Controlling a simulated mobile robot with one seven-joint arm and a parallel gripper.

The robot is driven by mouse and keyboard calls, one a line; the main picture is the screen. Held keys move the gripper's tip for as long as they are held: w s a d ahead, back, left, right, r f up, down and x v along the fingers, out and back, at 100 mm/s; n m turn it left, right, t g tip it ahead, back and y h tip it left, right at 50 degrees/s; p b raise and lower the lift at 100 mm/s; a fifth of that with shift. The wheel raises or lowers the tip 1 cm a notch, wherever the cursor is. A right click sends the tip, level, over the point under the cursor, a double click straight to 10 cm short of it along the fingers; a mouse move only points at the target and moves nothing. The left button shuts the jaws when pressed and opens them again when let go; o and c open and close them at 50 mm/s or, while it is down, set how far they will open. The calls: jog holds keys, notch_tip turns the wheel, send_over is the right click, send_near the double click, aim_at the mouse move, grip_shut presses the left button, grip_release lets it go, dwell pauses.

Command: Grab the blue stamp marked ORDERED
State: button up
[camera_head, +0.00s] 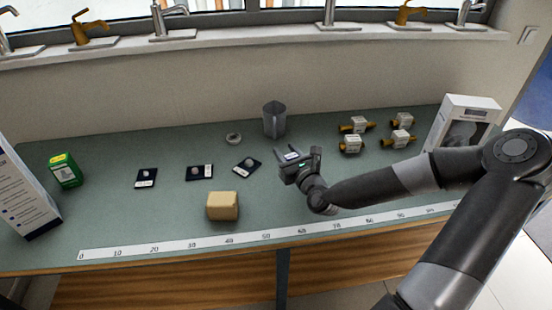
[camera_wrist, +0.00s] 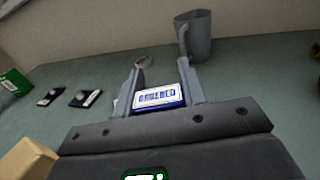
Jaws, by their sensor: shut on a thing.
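The blue stamp (camera_wrist: 158,97) is between my gripper's two fingers in the wrist view, with its white label facing the camera and reading ORDERED. My gripper (camera_head: 287,154) is shut on it; the label also shows as a small white patch between the fingers in the head view. The stamp appears held above the green bench top, though the wrist view does not show clearly how high. Its underside is hidden.
A grey jug (camera_head: 274,120) stands behind my gripper, with a tape roll (camera_head: 233,138) left of it. Dark labelled pads (camera_head: 200,172), a tan block (camera_head: 222,206) and a green box (camera_head: 65,171) lie left. Brass valves (camera_head: 352,144) and a white box (camera_head: 462,121) stand right.

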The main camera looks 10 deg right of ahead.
jog(key=s+d+r, duration=0.3)
jog(key=d+r, duration=0.1)
jog(key=d, duration=0.3)
jog(key=shift+s+r, duration=0.25)
jog(key=shift+r, duration=0.05)
